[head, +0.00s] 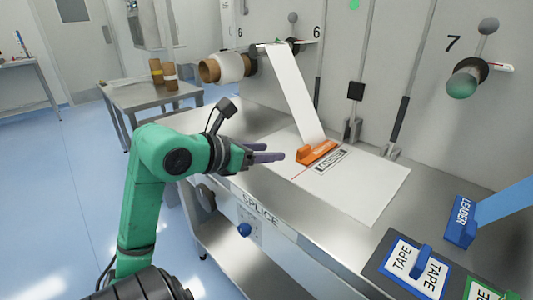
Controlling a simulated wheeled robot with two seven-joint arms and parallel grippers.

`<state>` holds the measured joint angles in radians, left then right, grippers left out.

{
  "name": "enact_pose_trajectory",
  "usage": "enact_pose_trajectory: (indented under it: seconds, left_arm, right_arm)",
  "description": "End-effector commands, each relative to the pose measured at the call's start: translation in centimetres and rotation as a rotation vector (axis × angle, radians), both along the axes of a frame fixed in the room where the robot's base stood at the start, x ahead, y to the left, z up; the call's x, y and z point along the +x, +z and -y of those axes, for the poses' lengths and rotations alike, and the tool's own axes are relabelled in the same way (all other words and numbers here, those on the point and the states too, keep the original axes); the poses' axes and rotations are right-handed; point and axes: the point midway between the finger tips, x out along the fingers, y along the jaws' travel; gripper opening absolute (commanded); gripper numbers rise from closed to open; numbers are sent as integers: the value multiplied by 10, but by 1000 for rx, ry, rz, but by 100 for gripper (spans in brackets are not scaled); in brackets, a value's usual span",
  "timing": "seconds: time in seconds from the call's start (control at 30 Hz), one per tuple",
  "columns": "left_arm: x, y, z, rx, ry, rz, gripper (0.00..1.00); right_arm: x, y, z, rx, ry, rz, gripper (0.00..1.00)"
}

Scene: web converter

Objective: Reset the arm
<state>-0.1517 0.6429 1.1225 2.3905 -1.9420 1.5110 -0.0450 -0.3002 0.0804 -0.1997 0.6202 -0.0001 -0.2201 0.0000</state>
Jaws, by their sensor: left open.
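My left arm, green, comes in from the lower left. Its gripper (268,152) is open and empty, with grey-purple fingers pointing right. It hangs over the front edge of the steel splice table (255,190), left of and apart from the orange clamp (318,152). The orange clamp lies across the lower end of a white web (297,95), which runs down from a roll (228,68) at the upper left. My right gripper is out of the picture.
A white sheet (375,185) with a black-and-white label lies under the clamp. A blue LEADER block (461,222) and blue TAPE piece (413,268) are at the lower right. A knobbed spindle (465,80) sticks out near the 7. A side table (150,97) stands behind my arm.

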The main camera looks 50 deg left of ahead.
Motion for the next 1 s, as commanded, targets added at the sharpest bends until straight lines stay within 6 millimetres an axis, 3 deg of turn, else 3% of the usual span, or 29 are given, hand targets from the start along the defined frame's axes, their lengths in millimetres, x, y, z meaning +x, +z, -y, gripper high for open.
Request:
enact_pose_trajectory:
  seconds: [0.37, 0.6, 1.0]
  left_arm:
    - [-4, 6, 0, 0, -1, -1, 55]
    - [-4, 59, 0, 0, -1, -1, 55]
    - [-4, 106, 0, 0, 0, -1, 55]
  right_arm:
    - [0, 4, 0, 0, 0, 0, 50]
    - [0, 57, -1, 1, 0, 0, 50]
    - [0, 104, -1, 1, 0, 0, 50]
